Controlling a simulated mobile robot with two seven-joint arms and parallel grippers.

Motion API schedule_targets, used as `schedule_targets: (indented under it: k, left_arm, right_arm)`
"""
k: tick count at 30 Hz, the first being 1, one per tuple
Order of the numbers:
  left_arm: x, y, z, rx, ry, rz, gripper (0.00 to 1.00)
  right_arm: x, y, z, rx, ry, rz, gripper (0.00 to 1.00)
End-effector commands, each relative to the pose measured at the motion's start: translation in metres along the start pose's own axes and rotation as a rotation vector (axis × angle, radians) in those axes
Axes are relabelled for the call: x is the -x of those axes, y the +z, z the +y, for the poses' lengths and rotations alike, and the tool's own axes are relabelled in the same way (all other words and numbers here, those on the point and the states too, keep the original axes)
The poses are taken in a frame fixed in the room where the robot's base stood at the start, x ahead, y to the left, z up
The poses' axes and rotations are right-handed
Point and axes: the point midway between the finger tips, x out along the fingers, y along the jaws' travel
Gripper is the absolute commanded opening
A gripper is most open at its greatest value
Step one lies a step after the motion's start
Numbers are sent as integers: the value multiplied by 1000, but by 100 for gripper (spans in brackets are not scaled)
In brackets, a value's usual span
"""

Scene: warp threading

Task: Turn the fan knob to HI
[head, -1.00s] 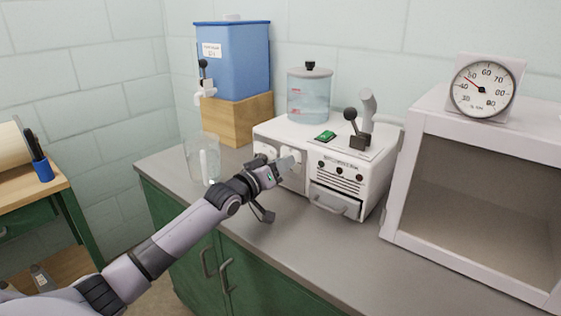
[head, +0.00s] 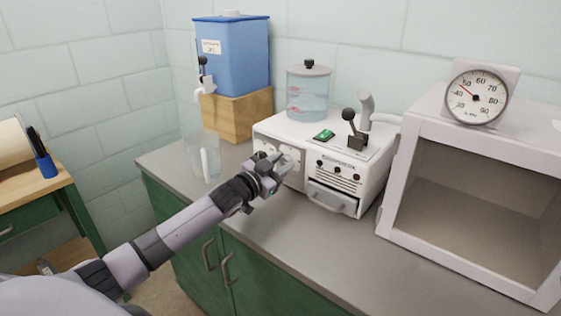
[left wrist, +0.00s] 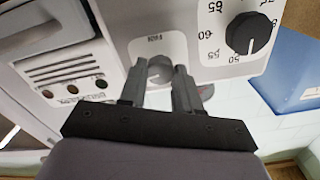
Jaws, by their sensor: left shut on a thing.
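The fan knob (left wrist: 158,72) is a small grey round knob on a light label plate on the front of the white machine (head: 375,170). It sits between the two fingers of my left gripper (left wrist: 158,84) in the left wrist view. My left gripper is shut on it; the fingers cover part of the knob, and I cannot tell its pointer setting. In the head view my left gripper (head: 272,163) is at the left part of the machine's front and hides the knob. My right gripper is not in view.
A black dial knob (left wrist: 249,33) with numbers is close beside the fan knob. A clear beaker (head: 204,160) stands left of the machine, near my left gripper. The white cabinet (head: 408,190) is on the right. The counter (head: 290,225) in front is clear.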

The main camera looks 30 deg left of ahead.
Motion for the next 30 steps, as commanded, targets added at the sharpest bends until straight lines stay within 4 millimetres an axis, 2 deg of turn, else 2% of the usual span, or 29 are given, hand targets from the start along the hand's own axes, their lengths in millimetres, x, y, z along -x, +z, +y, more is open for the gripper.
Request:
schedule_targets:
  k: [12,29,30]
  left_arm:
    - [0,0,1,-189,0,0,2]
    - [0,0,1,-217,0,0,2]
    - [0,0,1,-217,0,0,42]
  right_arm:
    - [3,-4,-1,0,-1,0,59]
    - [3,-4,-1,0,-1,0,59]
    - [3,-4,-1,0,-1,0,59]
